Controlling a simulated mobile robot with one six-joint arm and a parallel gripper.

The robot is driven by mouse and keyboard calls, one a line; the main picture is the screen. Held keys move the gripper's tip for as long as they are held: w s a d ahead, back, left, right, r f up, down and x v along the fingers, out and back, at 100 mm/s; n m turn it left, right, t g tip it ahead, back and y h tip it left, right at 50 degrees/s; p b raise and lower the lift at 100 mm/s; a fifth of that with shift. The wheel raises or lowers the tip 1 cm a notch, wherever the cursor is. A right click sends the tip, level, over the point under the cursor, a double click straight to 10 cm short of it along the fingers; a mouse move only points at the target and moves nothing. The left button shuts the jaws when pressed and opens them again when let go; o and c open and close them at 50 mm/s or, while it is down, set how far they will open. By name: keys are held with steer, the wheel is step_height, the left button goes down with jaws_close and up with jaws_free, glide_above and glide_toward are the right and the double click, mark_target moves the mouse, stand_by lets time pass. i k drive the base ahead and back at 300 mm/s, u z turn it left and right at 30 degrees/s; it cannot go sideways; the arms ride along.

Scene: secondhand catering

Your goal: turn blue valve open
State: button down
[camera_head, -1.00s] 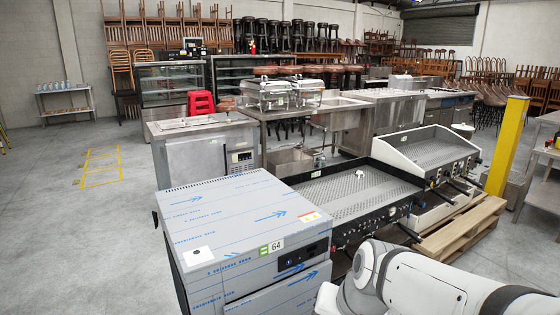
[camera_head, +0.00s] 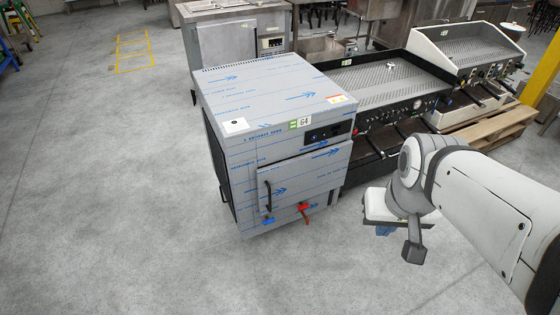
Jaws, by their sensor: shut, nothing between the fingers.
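A blue valve handle (camera_head: 268,221) sits low on the front of the film-wrapped steel cabinet (camera_head: 262,150), near its bottom edge. A red valve (camera_head: 303,207) with a short spout is to the right of it. My gripper (camera_head: 385,230) hangs in front of and to the right of the cabinet, well apart from both valves. It is shut and empty; its fingers are mostly hidden behind my wrist, with only a small bluish part showing below.
The cabinet door has a dark vertical handle (camera_head: 268,196) above the blue valve. A black griddle (camera_head: 385,85) and a pale griddle on a wooden pallet (camera_head: 490,128) stand to the right. The concrete floor in front and at left is clear.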

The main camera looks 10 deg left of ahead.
mark_target(268, 222)
steer(key=k, duration=0.85)
steer(key=u, duration=0.5)
steer(key=i, duration=1.5)
steer(key=u, duration=0.05)
